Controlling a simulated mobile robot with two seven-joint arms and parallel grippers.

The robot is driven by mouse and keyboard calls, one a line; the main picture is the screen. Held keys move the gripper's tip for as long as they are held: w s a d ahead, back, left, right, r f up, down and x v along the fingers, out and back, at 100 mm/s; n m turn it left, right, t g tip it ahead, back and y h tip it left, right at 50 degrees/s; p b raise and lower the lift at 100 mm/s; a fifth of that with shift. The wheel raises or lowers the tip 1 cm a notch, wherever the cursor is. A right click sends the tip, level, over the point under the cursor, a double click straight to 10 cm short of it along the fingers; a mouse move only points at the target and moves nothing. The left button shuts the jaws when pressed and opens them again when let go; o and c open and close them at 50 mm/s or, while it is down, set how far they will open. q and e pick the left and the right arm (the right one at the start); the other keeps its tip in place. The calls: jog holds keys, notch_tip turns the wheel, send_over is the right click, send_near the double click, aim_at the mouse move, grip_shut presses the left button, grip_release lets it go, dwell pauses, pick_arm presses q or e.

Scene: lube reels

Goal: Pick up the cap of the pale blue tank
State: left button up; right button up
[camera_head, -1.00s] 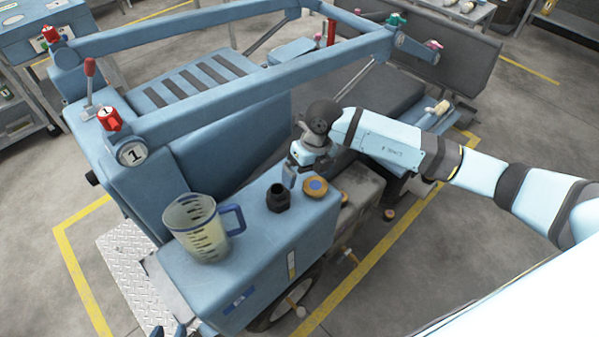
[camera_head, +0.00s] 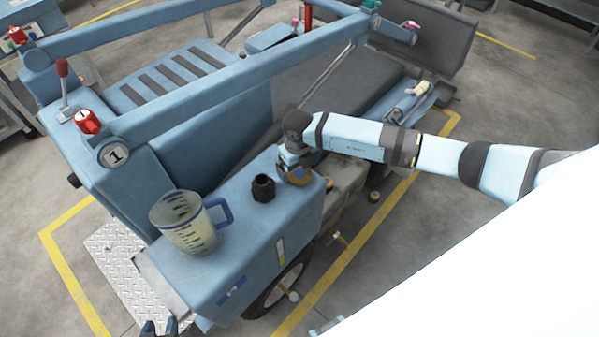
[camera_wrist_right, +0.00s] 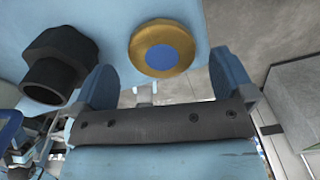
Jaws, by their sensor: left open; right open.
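The pale blue tank (camera_head: 225,275) has a gold cap (camera_head: 300,177) with a blue centre on its top, near the right end. In the right wrist view the cap (camera_wrist_right: 160,48) lies just ahead of the space between the two blue fingers. My right gripper (camera_head: 290,167) is open over the cap and partly hides it in the head view; it holds nothing. A black hexagonal neck (camera_head: 263,188) stands beside the cap, and shows at upper left in the wrist view (camera_wrist_right: 58,65). My left gripper (camera_head: 160,328) is open at the bottom edge, mostly cut off.
A clear measuring jug (camera_head: 190,222) with a blue handle stands on the tank to the left of the neck. A long blue frame bar (camera_head: 220,85) runs behind.

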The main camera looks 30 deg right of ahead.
aim_at(298, 172)
jog(key=shift+w+f, duration=0.15)
jog(key=shift+f, duration=1.35)
jog(key=c, duration=1)
jog(key=shift+r, duration=0.1)
